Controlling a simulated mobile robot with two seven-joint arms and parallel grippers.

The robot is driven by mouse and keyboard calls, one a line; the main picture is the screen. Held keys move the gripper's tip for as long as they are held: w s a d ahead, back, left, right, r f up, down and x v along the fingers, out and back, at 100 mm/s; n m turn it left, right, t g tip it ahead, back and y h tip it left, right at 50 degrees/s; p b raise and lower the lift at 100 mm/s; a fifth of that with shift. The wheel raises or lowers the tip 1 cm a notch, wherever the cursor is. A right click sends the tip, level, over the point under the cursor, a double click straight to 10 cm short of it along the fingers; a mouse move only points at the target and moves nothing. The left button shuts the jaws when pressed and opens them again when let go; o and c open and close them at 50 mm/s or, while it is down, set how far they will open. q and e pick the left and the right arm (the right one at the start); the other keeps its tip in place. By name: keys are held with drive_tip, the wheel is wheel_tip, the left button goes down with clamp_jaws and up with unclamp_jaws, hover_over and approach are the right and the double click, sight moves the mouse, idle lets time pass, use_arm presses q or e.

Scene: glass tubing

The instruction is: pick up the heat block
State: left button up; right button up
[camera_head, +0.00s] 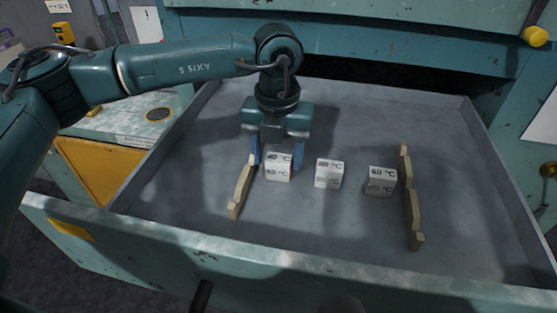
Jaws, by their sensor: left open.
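Three small white heat blocks with dark °C lettering stand in a row on the floor of a grey tray. The left block (279,168) seems to read 40 °C, the middle block (328,174) 80 °C and the right block (380,181) 60 °C, though the print is small. My left gripper (277,153) points down at the left block, open, with its blue fingers to either side of that block's upper part. I cannot tell whether they touch it. My right gripper is not in view.
The wide grey tray (330,250) has raised walls. A notched tan rail (241,190) stands left of the blocks and another rail (411,200) stands right of them. The tray floor in front of the blocks is clear. A yellow knob (535,37) is at upper right.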

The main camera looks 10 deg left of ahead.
sight(278, 160)
use_arm(q)
drive_tip(key=shift+f, duration=0.8)
drive_tip(key=c, duration=0.8)
drive_tip(key=shift+r, duration=0.15)
wheel_tip(278, 160, up, 10)
drive_tip(key=shift+f+b, duration=0.1)
drive_tip(key=shift+b, duration=0.9)
